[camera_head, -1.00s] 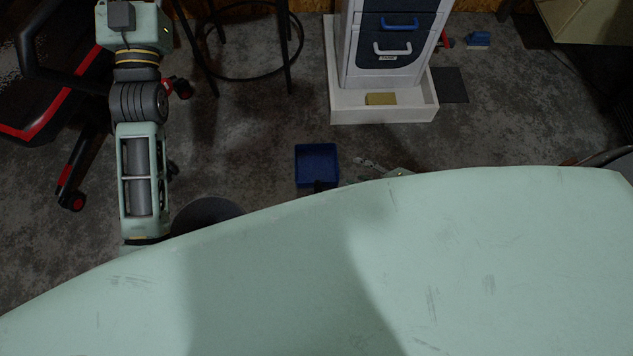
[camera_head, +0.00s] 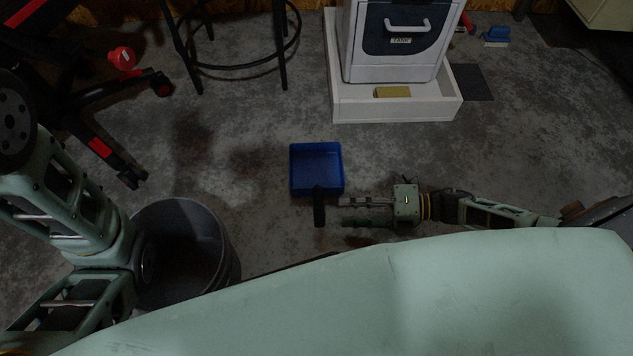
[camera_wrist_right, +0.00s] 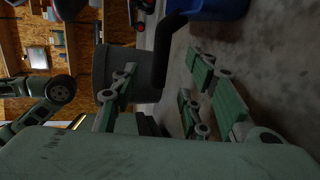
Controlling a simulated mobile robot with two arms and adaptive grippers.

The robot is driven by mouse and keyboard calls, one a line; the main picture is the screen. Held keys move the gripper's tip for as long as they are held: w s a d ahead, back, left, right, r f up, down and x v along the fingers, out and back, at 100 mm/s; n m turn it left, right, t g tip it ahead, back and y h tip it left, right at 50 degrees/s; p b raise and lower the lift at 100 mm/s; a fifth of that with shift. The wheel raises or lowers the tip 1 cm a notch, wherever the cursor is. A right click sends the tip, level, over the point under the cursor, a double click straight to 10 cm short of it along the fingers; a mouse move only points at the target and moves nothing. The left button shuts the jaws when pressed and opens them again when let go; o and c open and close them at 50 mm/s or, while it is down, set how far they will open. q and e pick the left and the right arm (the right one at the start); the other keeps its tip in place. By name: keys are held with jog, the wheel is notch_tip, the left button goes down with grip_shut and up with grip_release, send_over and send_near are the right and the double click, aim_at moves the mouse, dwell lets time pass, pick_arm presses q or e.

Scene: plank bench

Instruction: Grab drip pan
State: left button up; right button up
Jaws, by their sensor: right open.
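The drip pan (camera_head: 316,168), a blue square tray with a black handle (camera_head: 319,207) pointing toward me, lies on the concrete floor. My right gripper (camera_head: 342,212) is open just right of the handle, its fingers pointing left at it. In the right wrist view the black handle (camera_wrist_right: 168,45) reaches between the open fingers (camera_wrist_right: 160,88), and a corner of the blue pan (camera_wrist_right: 222,9) shows at the top. I cannot tell whether a finger touches the handle. My left arm comes in at the left, but its gripper is out of view.
A grey bucket (camera_head: 190,225) stands on the floor left of the pan, close to my left arm. A white cabinet (camera_head: 385,62) stands in a white tray (camera_head: 400,110) with a yellow sponge (camera_head: 392,92). A stool (camera_head: 284,50) is behind. Floor around the pan is clear.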

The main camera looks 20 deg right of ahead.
aim_at(317, 186)
jog(key=b+x, duration=0.2)
jog(key=x, duration=0.1)
jog(key=b+x, duration=0.1)
jog(key=x, duration=0.2)
jog(key=shift+s+a+f+b, duration=0.1)
jog(key=shift+a+f+b, duration=0.2)
jog(key=shift+a+b, duration=0.1)
jog(key=shift+r, duration=0.1)
jog(key=shift+c, duration=0.4)
grip_shut()
